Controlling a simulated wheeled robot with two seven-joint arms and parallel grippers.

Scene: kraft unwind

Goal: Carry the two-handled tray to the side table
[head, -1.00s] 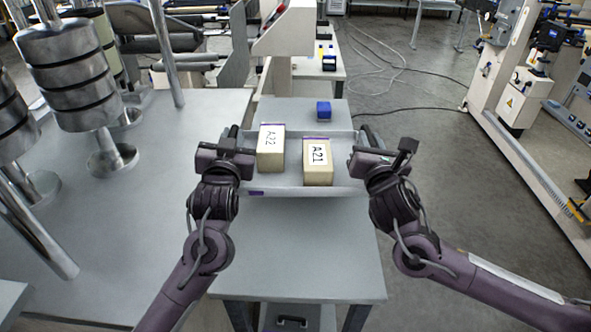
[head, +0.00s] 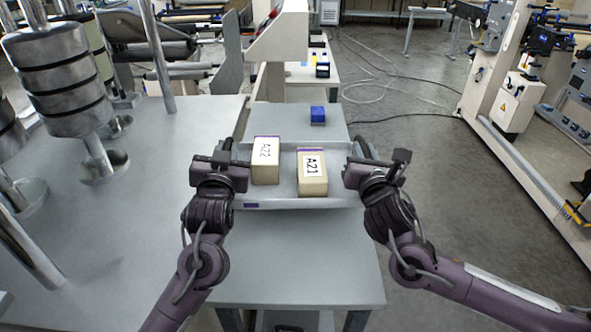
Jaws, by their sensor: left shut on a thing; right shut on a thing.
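The grey two-handled tray (head: 285,200) is over the grey table (head: 290,265) in front of me. I cannot tell whether it touches the top. Two cream boxes stand in it: the A22 box (head: 266,174) on the left and the A21 box (head: 312,187) at the middle right. My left gripper (head: 228,165) is shut on the tray's left handle, and my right gripper (head: 362,166) is shut on the right one. The grippers mostly hide both handles.
A small blue block (head: 318,114) sits on the grey table behind the tray. A wide grey table (head: 150,240) with metal roll stacks (head: 65,80) stands close on the left. A farther table (head: 310,78) holds small items. Open floor (head: 450,200) lies to the right.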

